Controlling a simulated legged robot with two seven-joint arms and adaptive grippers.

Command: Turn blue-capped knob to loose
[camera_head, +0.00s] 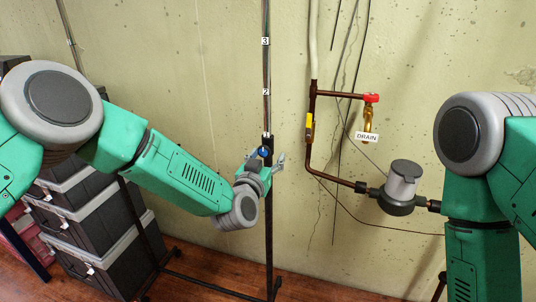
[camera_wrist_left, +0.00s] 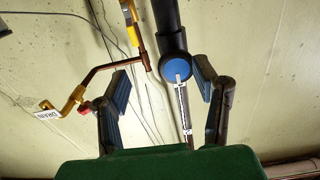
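The blue-capped knob (camera_head: 264,151) sits on a dark upright pole (camera_head: 267,210) that carries number labels. My left gripper (camera_head: 267,157) is at the knob, with one finger showing on each side of it in the head view. In the left wrist view, the round blue cap (camera_wrist_left: 178,67) with a light pointer mark lies between the fingers of the open left gripper (camera_wrist_left: 161,82), nearer the right-hand finger.
Right of the pole, copper pipes carry a yellow-handled valve (camera_head: 309,127), a red-handled drain tap (camera_head: 371,98) with a DRAIN tag (camera_head: 367,137), and a grey meter (camera_head: 404,182). Stacked dark cases (camera_head: 100,235) stand at the left.

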